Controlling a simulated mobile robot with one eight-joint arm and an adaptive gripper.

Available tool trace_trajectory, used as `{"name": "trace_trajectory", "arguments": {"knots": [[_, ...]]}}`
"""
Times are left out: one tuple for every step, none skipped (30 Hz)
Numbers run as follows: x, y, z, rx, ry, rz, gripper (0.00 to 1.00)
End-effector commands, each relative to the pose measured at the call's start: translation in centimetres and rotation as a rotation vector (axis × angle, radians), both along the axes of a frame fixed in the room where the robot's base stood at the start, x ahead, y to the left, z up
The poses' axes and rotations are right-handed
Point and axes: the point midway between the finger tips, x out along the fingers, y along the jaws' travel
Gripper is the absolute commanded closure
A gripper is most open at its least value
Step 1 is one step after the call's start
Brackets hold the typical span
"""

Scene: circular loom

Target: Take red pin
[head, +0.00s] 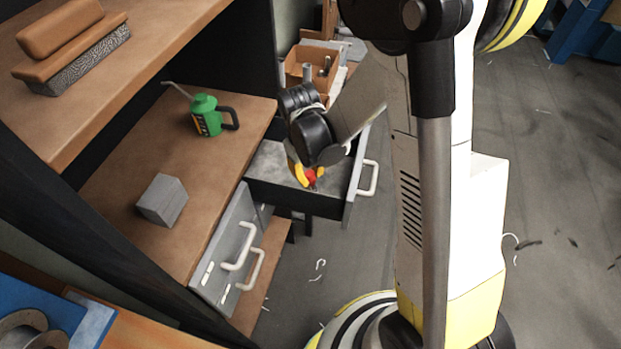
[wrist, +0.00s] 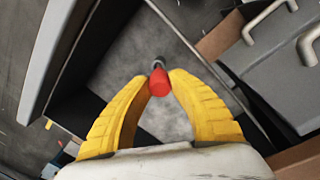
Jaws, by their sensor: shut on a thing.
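The red pin (wrist: 159,82) is between the two yellow fingertips of my gripper (wrist: 158,84) in the wrist view. Its red end faces the camera and a dark metal tip shows beyond it. My gripper is shut on the pin. In the head view my gripper (head: 306,180) is over the open drawer (head: 268,160), and the red pin (head: 311,176) shows at its fingertips. The drawer's grey floor (wrist: 185,58) lies behind the pin in the wrist view. I cannot tell whether the pin still touches that floor.
A green oil can (head: 206,115) and a grey block (head: 162,200) stand on the wooden shelf left of the drawer. Closed drawers with white handles (head: 238,250) are in front. A wooden box (head: 312,66) holding metal parts is behind the gripper. The floor at right is mostly clear.

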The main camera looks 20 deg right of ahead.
Motion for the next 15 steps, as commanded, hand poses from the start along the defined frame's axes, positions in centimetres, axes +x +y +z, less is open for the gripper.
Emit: {"name": "trace_trajectory", "arguments": {"knots": [[0.0,0.0,0.0,0.0,0.0,0.0,1.0],[0.0,0.0,0.0,0.0,0.0,0.0,1.0],[0.0,0.0,0.1,0.0,0.0,0.0,1.0],[0.0,0.0,0.1,0.0,0.001,0.0,1.0],[0.0,0.0,0.2,0.0,0.001,0.0,1.0],[0.0,0.0,0.3,0.0,0.0,0.0,1.0],[0.0,0.0,0.4,0.0,0.0,0.0,1.0],[0.0,0.0,0.5,0.0,0.0,0.0,1.0],[0.0,0.0,0.6,0.0,0.0,0.0,1.0],[0.0,0.0,0.7,0.0,0.0,0.0,1.0],[0.0,0.0,0.8,0.0,0.0,0.0,1.0],[0.0,0.0,1.0,0.0,0.0,0.0,1.0],[0.0,0.0,1.1,0.0,0.0,0.0,1.0],[0.0,0.0,1.1,0.0,0.0,0.0,1.0],[0.0,0.0,1.2,0.0,0.0,0.0,1.0]]}}
